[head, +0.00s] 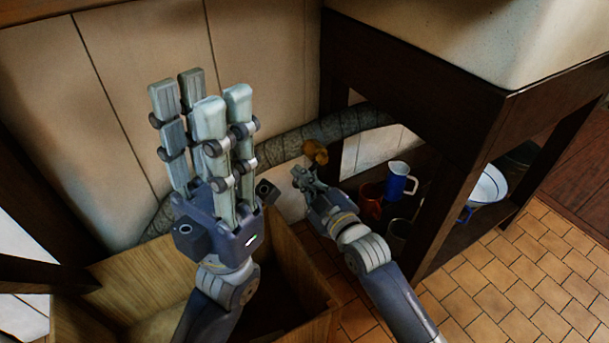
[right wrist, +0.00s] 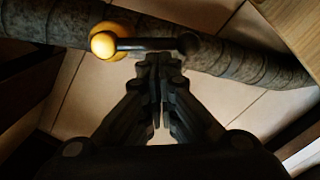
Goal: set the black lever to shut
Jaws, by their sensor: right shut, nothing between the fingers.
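The valve's brass-yellow fitting (head: 315,152) sits on a thick wrapped pipe in the head view. In the right wrist view the yellow fitting (right wrist: 104,44) is at the upper left, and the black lever (right wrist: 150,44) runs sideways from it to a dark round end, roughly along the pipe. My right gripper (head: 300,176) is shut and empty, close to the fitting. In the right wrist view its fingertips (right wrist: 160,60) are just below the lever in the picture; I cannot tell whether they touch. My left gripper (head: 202,90) points up, fingers apart and empty, left of the valve.
The wrapped pipe (head: 280,147) runs low along the panelled wall. An open wooden crate (head: 285,245) lies below my left arm. A dark wooden stand (head: 430,85) overhangs at right, with a blue mug (head: 398,180) and red mug (head: 371,200) on its low shelf. Tiled floor is clear at right.

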